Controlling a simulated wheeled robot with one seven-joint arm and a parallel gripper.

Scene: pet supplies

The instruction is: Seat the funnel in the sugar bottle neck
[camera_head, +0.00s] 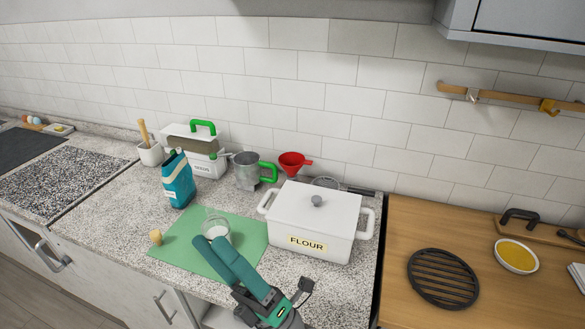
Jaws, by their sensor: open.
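The red funnel (292,161) stands at the back of the counter near the tiled wall, behind the flour pot; its wide mouth and side tab show. A small clear glass vessel with white contents (216,226) stands on the green mat; it may be the sugar bottle, but I see no label on it.
A white FLOUR pot (320,215) stands right of the green mat (180,257). A cork (156,237) is on the mat's left. A teal bag (178,182), a metal cup with green handle (247,172) and a white box (195,150) stand behind. A sieve (327,182) lies behind the pot.

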